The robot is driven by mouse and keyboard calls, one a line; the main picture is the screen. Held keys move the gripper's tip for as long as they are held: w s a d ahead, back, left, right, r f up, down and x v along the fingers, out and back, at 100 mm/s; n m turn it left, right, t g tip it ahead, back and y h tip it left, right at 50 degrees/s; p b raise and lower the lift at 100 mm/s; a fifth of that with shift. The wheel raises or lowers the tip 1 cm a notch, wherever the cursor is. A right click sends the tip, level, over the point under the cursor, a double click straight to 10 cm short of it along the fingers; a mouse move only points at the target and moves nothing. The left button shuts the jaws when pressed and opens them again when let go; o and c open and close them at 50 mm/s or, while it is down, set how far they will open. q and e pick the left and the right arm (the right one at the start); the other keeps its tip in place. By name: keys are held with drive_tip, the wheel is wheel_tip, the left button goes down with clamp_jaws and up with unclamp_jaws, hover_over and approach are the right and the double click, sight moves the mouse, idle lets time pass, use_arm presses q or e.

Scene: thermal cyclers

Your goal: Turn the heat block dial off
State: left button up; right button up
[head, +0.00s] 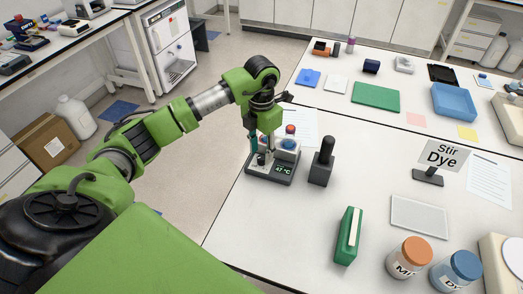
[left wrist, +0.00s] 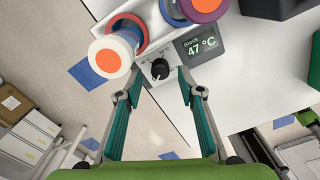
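The heat block (head: 284,178) stands near the left edge of the white table, with a lit display reading 47 °C. Its display also shows in the left wrist view (left wrist: 202,43). The dial (left wrist: 158,69) is a black knob with a light pointer mark, left of the display. My left gripper (left wrist: 157,82) is open and empty. Its fingertips lie on either side of the dial in the wrist view; I cannot tell whether they touch it. My right gripper is not in view.
Capped tubes (left wrist: 110,53) stand in the block beside the dial. A black holder (head: 322,163) stands just right of the block. A green box (head: 347,236), a Stir Dye sign (head: 440,156) and jars (head: 409,258) are further right. The table's left edge is close.

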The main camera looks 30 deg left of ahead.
use_arm(q)
drive_tip(key=shift+f, duration=1)
drive_tip(key=shift+c, duration=0.2)
clamp_jaws()
drive_tip(key=shift+n, duration=0.9)
drive_tip(key=shift+o, duration=0.2)
unclamp_jaws()
